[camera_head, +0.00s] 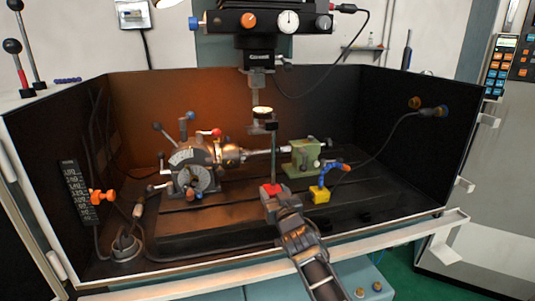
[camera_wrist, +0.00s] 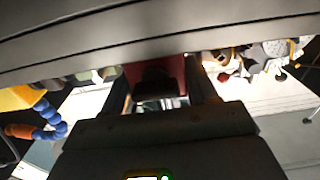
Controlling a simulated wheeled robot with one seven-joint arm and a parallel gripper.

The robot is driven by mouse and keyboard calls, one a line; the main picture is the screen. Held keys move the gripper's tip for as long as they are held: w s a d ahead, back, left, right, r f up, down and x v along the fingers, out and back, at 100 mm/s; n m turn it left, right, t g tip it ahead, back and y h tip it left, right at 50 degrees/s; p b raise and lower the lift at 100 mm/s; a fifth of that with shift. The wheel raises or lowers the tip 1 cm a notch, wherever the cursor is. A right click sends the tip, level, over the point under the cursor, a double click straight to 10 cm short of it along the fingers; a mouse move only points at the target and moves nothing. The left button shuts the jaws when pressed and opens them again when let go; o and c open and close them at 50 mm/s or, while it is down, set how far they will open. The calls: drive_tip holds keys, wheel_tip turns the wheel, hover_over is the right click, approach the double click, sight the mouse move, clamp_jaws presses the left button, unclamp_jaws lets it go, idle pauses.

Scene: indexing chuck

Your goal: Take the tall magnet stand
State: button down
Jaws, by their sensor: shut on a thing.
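The tall magnet stand has a red base (camera_head: 268,188) and a thin upright rod (camera_head: 274,155). It stands on the dark machine table, near its front middle. My gripper (camera_head: 271,194) reaches in from the front and is shut on the red base. In the wrist view the red base (camera_wrist: 174,68) sits between the two dark fingers, with a dark part in front of it. The upper end of the rod comes close to a round-topped piece (camera_head: 262,111) under the machine head; I cannot tell whether they touch.
A yellow block (camera_head: 320,195) with a blue hose stands close on the right. A green vise-like block (camera_head: 303,155) is behind it. A dividing head (camera_head: 194,170) with several levers is on the left. The machine head (camera_head: 262,22) hangs above.

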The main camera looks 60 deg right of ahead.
drive_tip(key=shift+s+a+r+p, duration=0.2)
drive_tip(key=shift+r+p, duration=0.2)
drive_tip(key=shift+r, duration=0.2)
drive_tip(key=shift+s+a+r+p, duration=0.1)
drive_tip(key=shift+a+r+p, duration=0.1)
drive_tip(key=shift+r+p, duration=0.3)
drive_tip(key=shift+r, duration=0.1)
